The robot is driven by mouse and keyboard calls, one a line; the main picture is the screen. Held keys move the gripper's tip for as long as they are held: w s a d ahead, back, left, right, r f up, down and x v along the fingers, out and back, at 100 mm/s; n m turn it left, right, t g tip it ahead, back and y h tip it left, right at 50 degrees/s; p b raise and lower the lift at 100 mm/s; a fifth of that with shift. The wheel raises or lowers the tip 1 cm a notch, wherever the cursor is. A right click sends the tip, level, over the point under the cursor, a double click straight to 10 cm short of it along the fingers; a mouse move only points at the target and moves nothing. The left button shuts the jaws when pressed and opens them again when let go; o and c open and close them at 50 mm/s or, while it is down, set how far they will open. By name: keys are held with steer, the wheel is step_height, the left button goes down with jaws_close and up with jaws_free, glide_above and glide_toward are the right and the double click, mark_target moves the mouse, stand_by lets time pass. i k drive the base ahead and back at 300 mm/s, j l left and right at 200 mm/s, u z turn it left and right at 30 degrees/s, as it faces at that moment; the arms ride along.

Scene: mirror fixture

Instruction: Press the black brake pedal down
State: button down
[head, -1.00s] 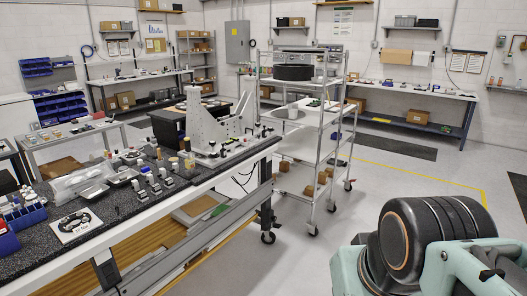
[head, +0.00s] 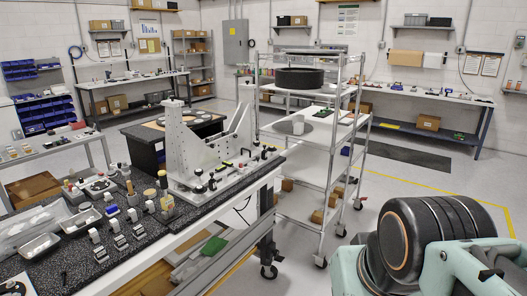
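A light grey metal fixture (head: 177,137) with a tall upright column and a slanted plate stands on the dark speckled bench (head: 150,240) left of centre. Several small black knobs and lever-like parts (head: 199,188) sit along its base. I cannot tell which of these, if any, is the black brake pedal; they are too small to make out. My arm, teal and black, fills the lower right corner. My gripper does not show.
Small vials, blocks and metal trays (head: 80,221) cover the bench's near left part. A wheeled wire-shelf cart (head: 335,160) stands just behind and right of the bench. Open grey floor (head: 300,272) lies between the bench and my arm.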

mark_target(279, 259)
steer(key=i, duration=2.8)
